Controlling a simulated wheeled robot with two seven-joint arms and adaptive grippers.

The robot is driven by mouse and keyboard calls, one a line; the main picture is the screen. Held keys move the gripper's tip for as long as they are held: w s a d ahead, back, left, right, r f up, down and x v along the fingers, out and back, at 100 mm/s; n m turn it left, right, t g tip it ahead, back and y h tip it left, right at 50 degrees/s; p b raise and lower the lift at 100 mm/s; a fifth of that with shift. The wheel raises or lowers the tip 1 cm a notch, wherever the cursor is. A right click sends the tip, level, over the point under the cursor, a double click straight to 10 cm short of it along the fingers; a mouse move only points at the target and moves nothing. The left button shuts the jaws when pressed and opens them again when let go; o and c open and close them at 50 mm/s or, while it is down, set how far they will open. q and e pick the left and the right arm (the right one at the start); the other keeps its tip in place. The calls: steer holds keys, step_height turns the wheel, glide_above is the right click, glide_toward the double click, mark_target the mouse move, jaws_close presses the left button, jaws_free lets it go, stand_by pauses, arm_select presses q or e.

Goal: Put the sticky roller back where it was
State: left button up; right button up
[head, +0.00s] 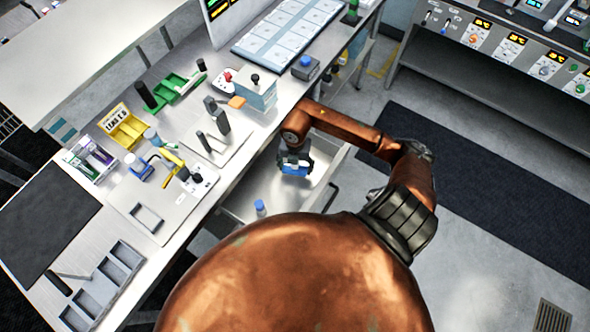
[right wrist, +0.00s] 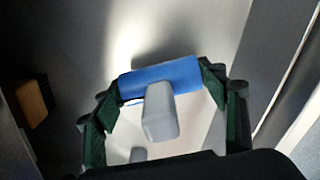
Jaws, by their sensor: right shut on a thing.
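The sticky roller has a blue cylinder and a pale grey handle. It shows in the right wrist view (right wrist: 160,80), between the dark green fingers of my right gripper (right wrist: 165,88). The fingers are shut on it at the two ends of the blue part. In the head view the blue roller (head: 295,169) shows at the tip of my right gripper (head: 294,160), over the open drawer (head: 285,198) below the bench edge. I cannot tell whether the roller touches the drawer floor. My left gripper is not in view.
A blue-capped bottle (head: 260,208) is in the drawer. A brown brush-like thing (right wrist: 32,100) lies at the left in the wrist view. The bench above holds a yellow bin (head: 122,128), a green tray (head: 180,88) and a grey compartment tray (head: 105,285).

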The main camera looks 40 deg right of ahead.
steer(key=shift+f, duration=1.05)
steer(key=shift+f, duration=0.2)
steer(key=o, duration=1.1)
steer(key=shift+o, duration=0.2)
step_height(320, 180, up, 12)
steer(key=shift+r+p, duration=0.25)
steer(key=shift+p, duration=0.15)
